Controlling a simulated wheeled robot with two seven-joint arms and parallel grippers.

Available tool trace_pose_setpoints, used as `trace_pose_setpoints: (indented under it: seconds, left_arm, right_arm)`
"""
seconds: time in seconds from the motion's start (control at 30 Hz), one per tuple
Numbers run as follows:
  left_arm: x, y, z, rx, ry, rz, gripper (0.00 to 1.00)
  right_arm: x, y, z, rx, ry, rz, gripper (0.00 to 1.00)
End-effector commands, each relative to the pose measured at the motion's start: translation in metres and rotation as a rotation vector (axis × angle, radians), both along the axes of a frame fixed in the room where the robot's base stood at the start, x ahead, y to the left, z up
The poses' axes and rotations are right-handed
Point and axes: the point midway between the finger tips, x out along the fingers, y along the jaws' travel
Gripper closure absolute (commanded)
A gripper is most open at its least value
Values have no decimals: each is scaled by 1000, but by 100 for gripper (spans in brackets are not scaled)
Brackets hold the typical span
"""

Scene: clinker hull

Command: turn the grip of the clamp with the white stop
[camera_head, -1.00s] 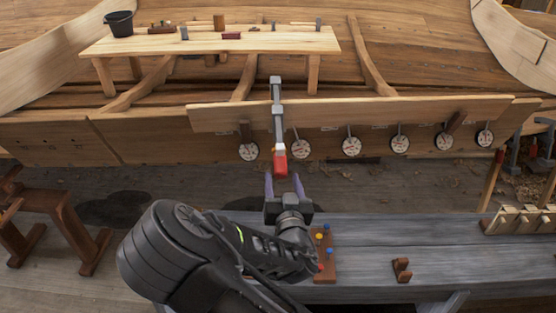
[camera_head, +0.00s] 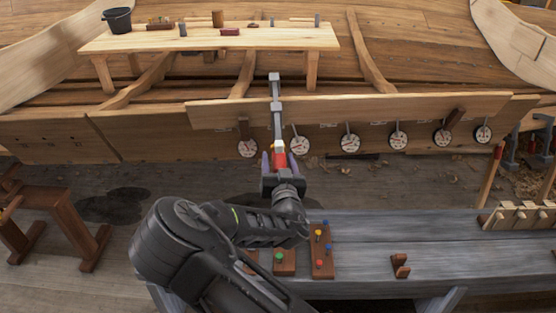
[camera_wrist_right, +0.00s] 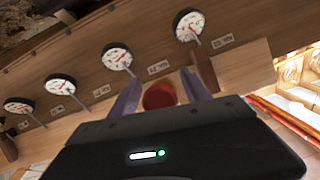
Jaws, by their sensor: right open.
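The clamp (camera_head: 276,112) hangs upright over the edge of the hull plank, with a grey bar, a white stop (camera_head: 278,145) and a red grip (camera_head: 279,160) at its lower end. In the right wrist view the red grip (camera_wrist_right: 159,96) shows end-on between the two purple fingers. My right gripper (camera_head: 280,163) is open, with one finger on each side of the grip; I cannot tell whether either finger touches it. It also shows in the right wrist view (camera_wrist_right: 160,100). My left gripper is not in view.
Several round dials (camera_head: 350,143) hang along the plank (camera_head: 400,109) beside the clamp. A grey bench (camera_head: 450,250) below holds a pegged wooden block (camera_head: 322,262). A pale bench (camera_head: 210,40) with small items stands behind the plank.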

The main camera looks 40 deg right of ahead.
Motion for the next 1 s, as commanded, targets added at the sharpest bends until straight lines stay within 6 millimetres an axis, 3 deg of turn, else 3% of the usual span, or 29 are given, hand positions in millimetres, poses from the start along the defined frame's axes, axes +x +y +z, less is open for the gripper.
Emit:
trace_pose_setpoints:
  seconds: [0.27,0.9,1.0]
  left_arm:
    - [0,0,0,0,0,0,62]
    - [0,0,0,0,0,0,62]
    - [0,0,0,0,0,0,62]
  right_arm:
    - [1,0,0,0,0,1,45]
    - [1,0,0,0,0,0,98]
    - [1,0,0,0,0,0,100]
